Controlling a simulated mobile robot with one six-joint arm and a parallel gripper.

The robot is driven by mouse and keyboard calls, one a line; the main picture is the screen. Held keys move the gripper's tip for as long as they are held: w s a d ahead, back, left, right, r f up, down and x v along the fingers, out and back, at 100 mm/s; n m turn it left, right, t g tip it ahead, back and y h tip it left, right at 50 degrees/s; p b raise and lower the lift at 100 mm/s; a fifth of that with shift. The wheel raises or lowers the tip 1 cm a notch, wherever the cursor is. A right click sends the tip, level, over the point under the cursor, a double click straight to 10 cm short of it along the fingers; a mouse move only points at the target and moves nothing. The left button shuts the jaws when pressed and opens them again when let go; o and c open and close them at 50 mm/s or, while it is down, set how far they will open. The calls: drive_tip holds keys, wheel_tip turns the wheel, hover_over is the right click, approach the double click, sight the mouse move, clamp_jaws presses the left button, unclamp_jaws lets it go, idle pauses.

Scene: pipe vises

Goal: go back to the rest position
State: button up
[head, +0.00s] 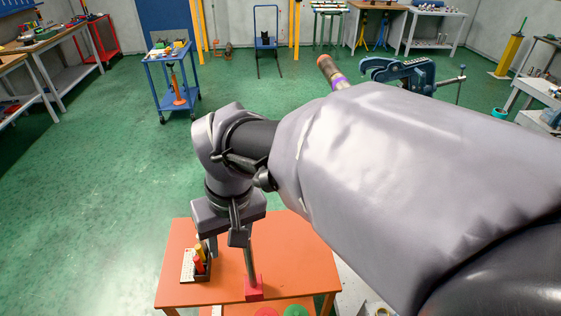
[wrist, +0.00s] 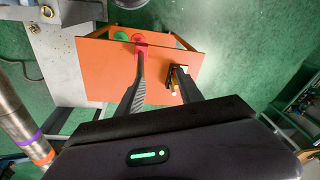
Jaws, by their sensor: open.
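My gripper (head: 232,258) points down over an orange table (head: 180,287) in the head view. In the wrist view my gripper (wrist: 162,85) has its two fingers well apart, with nothing between them. The long finger overlaps a red block (head: 254,292) on the table; I cannot tell whether they touch. A small dark holder with red, yellow and white items (head: 197,266) stands beside the other finger, partly hidden by it. My arm covers much of the head view's right side.
A steel pipe with purple and orange bands (wrist: 28,133) runs along the wrist view's left; its end (head: 330,70) shows near a blue-green vise (head: 405,72). A blue cart (head: 172,72) stands beyond. Green floor at left is clear.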

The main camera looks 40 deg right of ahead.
drive_tip(key=s+a+r+m+t+y, duration=0.1)
drive_tip(key=s+a+r+m+t, duration=0.1)
drive_tip(key=s+a+r+t, duration=0.35)
wheel_tip(320, 180, down, 8)
drive_tip(key=g+b, duration=0.1)
drive_tip(key=b, duration=0.6)
drive_tip(key=shift+s+a, duration=0.3)
drive_tip(key=shift+s, duration=0.1)
drive_tip(key=shift+f+g, duration=0.1)
drive_tip(key=shift+g, duration=0.15)
